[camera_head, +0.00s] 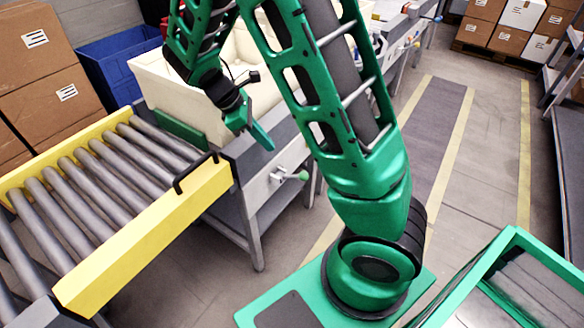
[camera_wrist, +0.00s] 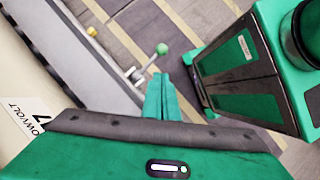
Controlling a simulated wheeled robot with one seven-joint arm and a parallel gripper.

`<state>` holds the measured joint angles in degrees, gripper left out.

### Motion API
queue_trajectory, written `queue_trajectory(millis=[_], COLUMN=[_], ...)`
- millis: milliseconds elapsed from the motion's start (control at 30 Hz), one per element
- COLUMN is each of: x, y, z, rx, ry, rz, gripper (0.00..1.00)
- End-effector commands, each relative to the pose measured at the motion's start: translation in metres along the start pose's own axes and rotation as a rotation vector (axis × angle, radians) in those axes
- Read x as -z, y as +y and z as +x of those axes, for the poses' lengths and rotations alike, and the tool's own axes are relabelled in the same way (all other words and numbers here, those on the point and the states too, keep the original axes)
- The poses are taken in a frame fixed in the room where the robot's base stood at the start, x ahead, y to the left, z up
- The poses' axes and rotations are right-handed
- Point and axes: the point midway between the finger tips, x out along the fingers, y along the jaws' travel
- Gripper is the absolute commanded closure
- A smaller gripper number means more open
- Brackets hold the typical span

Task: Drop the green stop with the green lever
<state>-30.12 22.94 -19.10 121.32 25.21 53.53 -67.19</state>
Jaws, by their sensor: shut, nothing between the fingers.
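The green lever, with a light green round knob (camera_head: 303,175), sticks out from the side of the grey line in the head view. It also shows in the wrist view as a green ball on a thin rod (camera_wrist: 162,49), just beyond my fingertips. The green stop (camera_head: 182,130) is a green plate standing across the line between the rollers and a cream tote (camera_head: 165,92). My gripper (camera_head: 268,143) is shut and empty, above and to the left of the lever. In the wrist view its green fingers (camera_wrist: 160,85) are together, apparently apart from the knob.
A yellow-framed roller conveyor (camera_head: 150,235) with a black handle (camera_head: 193,172) is at the left. A yellow knob (camera_wrist: 91,31) is farther along the line. Cardboard boxes (camera_head: 45,60) and a blue bin (camera_head: 112,62) stand behind. The floor aisle (camera_head: 440,130) is clear.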

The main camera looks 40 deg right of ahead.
Motion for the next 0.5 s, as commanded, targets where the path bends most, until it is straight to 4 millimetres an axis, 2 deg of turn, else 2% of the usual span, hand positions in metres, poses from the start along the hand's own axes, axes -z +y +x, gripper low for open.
queue_trajectory(millis=[267,500], x=[-0.002,-0.003], y=[0.0,-0.001], z=[0.01,0.049], rx=[0.003,0.005], ry=[-0.002,-0.003], rz=[0.004,0.004], gripper=[1.0,1.0])
